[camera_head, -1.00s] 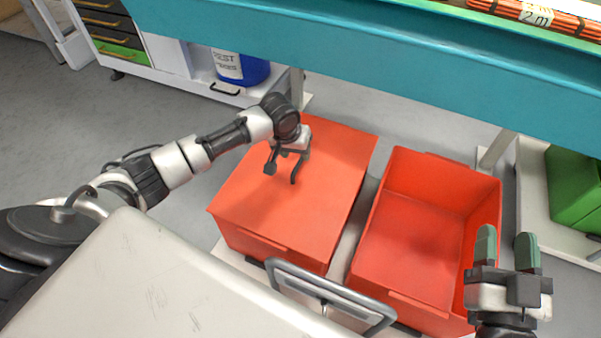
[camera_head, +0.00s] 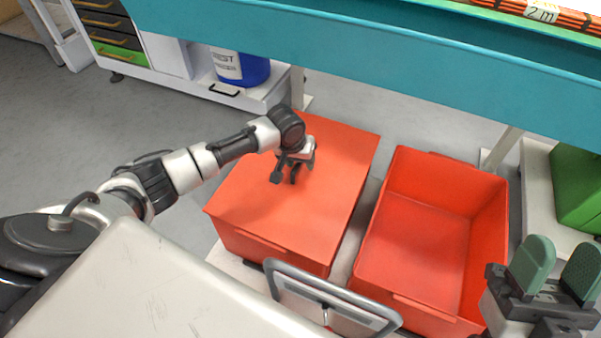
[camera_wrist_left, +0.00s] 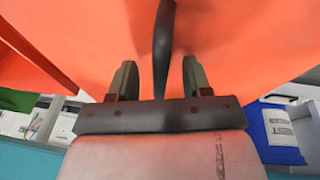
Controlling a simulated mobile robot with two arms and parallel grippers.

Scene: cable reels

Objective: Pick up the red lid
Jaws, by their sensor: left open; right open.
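The red lid (camera_head: 325,205) lies flat on top of the left red bin in the head view. Its flat surface fills the upper part of the left wrist view (camera_wrist_left: 240,35). A dark narrow handle (camera_wrist_left: 163,45) stands up from the lid there, seen almost end-on. My left gripper (camera_head: 288,174) is low over the far part of the lid. Its two fingers are open, one on each side of the handle, with a gap on both sides. My right gripper (camera_head: 557,265) is open and empty near the right bin's front right corner.
An open, empty red bin (camera_head: 415,245) stands right of the lidded one. A metal bar handle (camera_head: 335,290) is in front of both. A teal shelf beam (camera_head: 370,65) crosses above and behind. A blue container (camera_head: 240,68) is at the back left, a green box (camera_head: 578,190) at the right.

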